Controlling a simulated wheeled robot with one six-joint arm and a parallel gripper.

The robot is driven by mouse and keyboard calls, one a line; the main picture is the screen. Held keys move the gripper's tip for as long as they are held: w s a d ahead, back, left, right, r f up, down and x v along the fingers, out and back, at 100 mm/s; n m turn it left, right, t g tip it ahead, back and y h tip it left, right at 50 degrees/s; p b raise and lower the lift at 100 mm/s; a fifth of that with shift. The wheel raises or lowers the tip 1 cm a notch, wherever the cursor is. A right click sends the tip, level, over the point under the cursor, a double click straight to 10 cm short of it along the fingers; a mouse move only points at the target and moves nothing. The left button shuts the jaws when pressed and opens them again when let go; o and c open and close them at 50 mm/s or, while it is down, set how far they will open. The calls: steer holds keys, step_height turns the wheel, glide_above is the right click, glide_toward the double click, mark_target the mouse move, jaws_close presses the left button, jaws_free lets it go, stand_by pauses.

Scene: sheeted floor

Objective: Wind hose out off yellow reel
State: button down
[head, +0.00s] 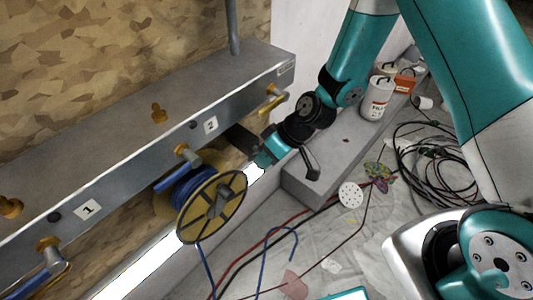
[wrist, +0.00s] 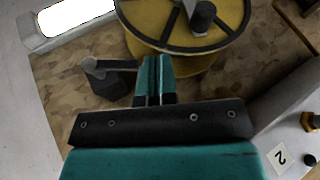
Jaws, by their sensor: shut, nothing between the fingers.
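The yellow reel (head: 186,236) hangs on the front of the grey bench in the head view, with blue hose (head: 190,188) wound on it. Blue hose also runs down from its underside. A grey hub or handle piece (head: 224,196) sticks out of its face. In the wrist view the reel (wrist: 183,61) is just past my fingertips, with a dark knob (wrist: 203,15) at its centre. My gripper (wrist: 153,62) is shut and empty, pointing at the reel's side. In the head view my gripper (head: 260,161) is right of the reel, apart from it.
The grey bench (head: 130,165) carries number plates 1 and 2 and brass taps (head: 272,98). A grey slab (head: 325,165) with white tubs (head: 377,98) is at right. Cables (head: 430,165) lie coiled on the sheeted floor. A grey-and-black fitting (wrist: 108,78) sits left of my fingers.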

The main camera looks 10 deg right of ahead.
steer(key=s+a+f+p, duration=0.1)
steer(key=s+a+f, duration=0.1)
steer(key=a+f, duration=0.2)
steer(key=shift+a+f, duration=0.15)
steer(key=shift+a, duration=1.2)
steer(key=shift+s+a+r+p, duration=0.3)
steer(key=shift+s+a+r, duration=0.1)
steer(key=shift+a, duration=0.15)
steer(key=shift+w, duration=0.1)
